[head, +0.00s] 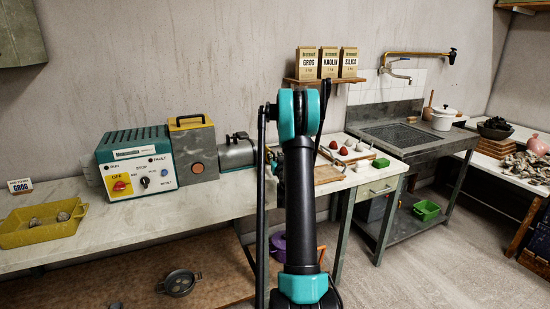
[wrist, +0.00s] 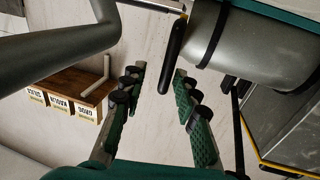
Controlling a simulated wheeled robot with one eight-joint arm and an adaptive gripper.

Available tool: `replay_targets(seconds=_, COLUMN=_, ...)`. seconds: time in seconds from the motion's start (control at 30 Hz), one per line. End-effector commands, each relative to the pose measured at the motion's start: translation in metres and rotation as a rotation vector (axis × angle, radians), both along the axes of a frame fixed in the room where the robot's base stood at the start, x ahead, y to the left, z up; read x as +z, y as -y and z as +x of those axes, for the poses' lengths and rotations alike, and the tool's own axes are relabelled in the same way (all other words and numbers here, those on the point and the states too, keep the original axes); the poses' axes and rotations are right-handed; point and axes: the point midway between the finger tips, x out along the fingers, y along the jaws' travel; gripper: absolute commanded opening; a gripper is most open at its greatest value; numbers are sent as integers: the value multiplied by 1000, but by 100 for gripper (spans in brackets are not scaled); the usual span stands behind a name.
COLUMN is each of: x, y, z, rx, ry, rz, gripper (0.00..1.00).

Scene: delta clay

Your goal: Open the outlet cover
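The pug-mill-like machine has a grey box with a yellow top (head: 193,147) and a grey metal barrel (head: 237,153) at its right. The barrel's right end, where an outlet would be, is mostly hidden behind my arm in the head view. In the wrist view a large grey cylinder (wrist: 245,50) with a black band fills the upper right. A dark bar-like handle (wrist: 173,55) hangs beside it; I cannot tell surely whether it belongs to the outlet cover. My gripper (wrist: 160,73) is open and empty, its green-padded fingers pointing toward that handle without clearly touching it.
A teal control box (head: 137,163) stands left of the machine on the bench. A yellow tray (head: 42,225) lies farther left. A wall shelf (head: 325,81) holds three labelled bags. A sink (head: 400,135) stands to the right. Floor at the lower right is clear.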

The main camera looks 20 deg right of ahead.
Motion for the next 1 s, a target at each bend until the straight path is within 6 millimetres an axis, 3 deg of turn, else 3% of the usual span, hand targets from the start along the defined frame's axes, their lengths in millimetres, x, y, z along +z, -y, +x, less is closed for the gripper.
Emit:
replay_targets(seconds=0.27, x=0, y=-4, z=-17, rx=1, ry=0, rz=0, gripper=31)
replay_targets(seconds=0.7, x=0, y=-16, z=-100, rx=-1, ry=0, rz=0, gripper=31)
replay_targets(seconds=1.0, x=0, y=-19, z=-119, rx=-1, ry=0, rz=0, gripper=31)
